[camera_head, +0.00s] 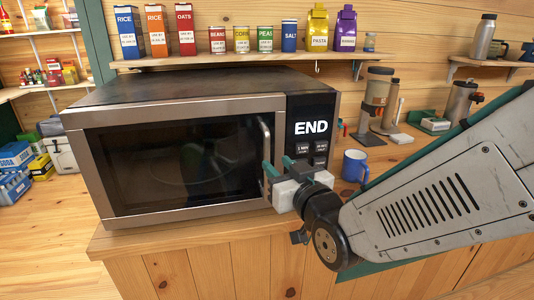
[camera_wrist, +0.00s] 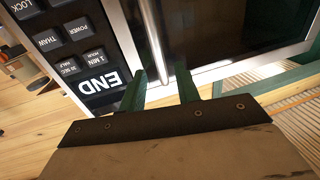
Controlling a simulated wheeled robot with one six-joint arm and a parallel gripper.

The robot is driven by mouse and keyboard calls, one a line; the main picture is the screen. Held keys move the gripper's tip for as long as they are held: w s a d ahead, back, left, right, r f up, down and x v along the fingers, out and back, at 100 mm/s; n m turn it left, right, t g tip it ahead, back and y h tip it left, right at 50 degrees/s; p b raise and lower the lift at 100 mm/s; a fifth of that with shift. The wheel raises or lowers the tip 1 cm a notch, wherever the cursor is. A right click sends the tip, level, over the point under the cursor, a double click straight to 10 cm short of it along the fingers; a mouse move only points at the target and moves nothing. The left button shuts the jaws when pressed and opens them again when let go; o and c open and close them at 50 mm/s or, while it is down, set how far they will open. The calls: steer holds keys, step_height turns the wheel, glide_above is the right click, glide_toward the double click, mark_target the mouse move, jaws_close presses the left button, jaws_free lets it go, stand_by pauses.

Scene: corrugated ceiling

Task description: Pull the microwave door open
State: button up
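The microwave (camera_head: 175,96) is a silver and black box on a wooden counter, and its door (camera_head: 170,165) looks shut. A vertical metal bar handle (camera_head: 264,140) runs along the door's right side; it also shows in the wrist view (camera_wrist: 154,35). My gripper (camera_head: 277,165) is at the lower part of the handle, with its green fingers pointing at the door. In the wrist view my gripper's fingers (camera_wrist: 162,72) are apart, with the handle's near end between their tips. I cannot tell whether either finger touches it.
A control panel (camera_head: 308,135) reading END is right of the handle. A blue mug (camera_head: 355,166) and a coffee grinder (camera_head: 375,100) stand on the counter (camera_head: 230,225) at the right. A shelf (camera_head: 250,58) of boxes and cans hangs above. Floor (camera_head: 60,240) is clear at the left front.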

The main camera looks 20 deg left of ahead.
mark_target(268, 155)
steer(key=x, duration=0.7)
steer(key=shift+d, duration=0.1)
jaws_close()
